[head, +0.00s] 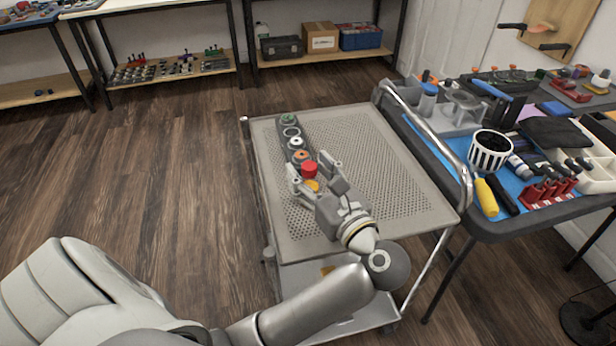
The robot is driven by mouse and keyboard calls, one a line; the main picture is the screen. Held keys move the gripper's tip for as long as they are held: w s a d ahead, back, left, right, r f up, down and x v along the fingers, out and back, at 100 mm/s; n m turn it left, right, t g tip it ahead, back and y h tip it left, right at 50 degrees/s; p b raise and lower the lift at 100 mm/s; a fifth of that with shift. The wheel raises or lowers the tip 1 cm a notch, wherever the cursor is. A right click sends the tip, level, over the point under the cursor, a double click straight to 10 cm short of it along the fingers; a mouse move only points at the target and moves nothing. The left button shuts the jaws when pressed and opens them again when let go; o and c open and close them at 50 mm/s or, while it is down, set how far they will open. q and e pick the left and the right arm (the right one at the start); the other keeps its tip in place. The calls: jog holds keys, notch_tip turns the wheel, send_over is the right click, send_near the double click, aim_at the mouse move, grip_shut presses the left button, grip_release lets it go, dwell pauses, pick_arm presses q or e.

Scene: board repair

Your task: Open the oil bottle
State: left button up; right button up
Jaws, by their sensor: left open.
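No oil bottle can be made out with certainty. A narrow grey strip (284,138) with round pieces in green, white, orange, red and yellow lies on the cart top. My left gripper (308,168) is over its near end. Its fingers are open on either side of a red cylindrical piece (309,169); I cannot tell whether they touch it. A yellow round piece (312,186) shows partly behind the fingers. The near end of the strip is hidden by the gripper. My right gripper is not in view.
The perforated cart top (385,170) is otherwise clear, with a metal handle rail (458,160) on its right. A crowded worktable to the right holds a striped cup (490,151), a yellow-handled tool (486,197) and a red rack (548,191). Shelves stand at the back.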

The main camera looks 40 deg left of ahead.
pick_arm(q)
jog(key=shift+w+a, duration=0.15)
jog(key=shift+a, duration=0.2)
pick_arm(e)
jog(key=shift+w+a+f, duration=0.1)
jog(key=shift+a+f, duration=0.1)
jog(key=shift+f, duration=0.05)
pick_arm(q)
jog(key=shift+d, duration=0.15)
jog(key=c, duration=1.2)
jog(key=shift+o, duration=0.2)
jog(key=shift+r, duration=0.2)
notch_tip(320, 180, up, 10)
jog(key=shift+f+p, duration=0.15)
jog(key=shift+p, duration=0.55)
jog(key=o, duration=0.5)
grip_shut()
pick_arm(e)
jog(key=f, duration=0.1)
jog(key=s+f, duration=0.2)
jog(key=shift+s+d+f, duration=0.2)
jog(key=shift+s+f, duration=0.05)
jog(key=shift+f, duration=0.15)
